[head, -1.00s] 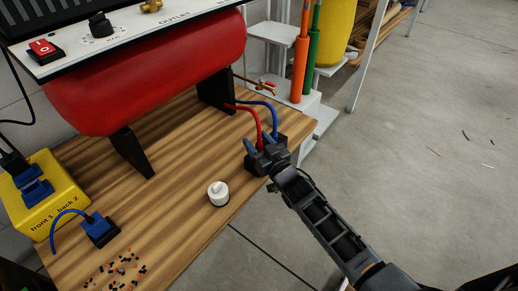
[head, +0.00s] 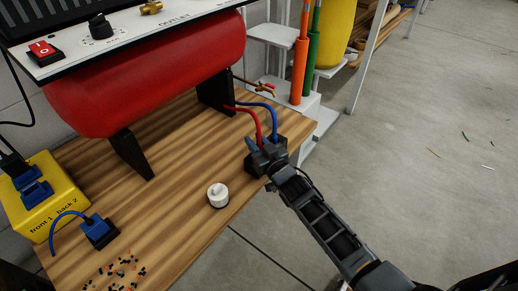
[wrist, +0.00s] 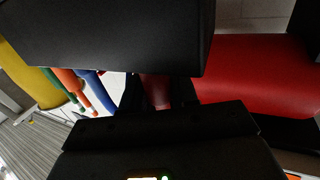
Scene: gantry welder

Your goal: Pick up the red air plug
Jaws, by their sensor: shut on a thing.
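A red hose (head: 257,122) curves from under the red tank down to my gripper (head: 263,148) at the right edge of the wooden bench. The red air plug at its end is mostly hidden by my jaws in the head view. In the wrist view, a dark red piece (wrist: 156,90) shows between my jaws, so my gripper is shut on the red plug. I cannot tell whether the plug is clear of the dark block around it. A blue hose (head: 272,115) runs close beside the red one and ends by my gripper.
A large red tank (head: 150,85) stands on the bench (head: 170,210). A white knob (head: 218,194) sits left of my gripper. A yellow box (head: 45,205), a blue plug (head: 98,230) and loose small bits (head: 115,270) lie at the left. Orange and green cylinders (head: 302,80) stand behind.

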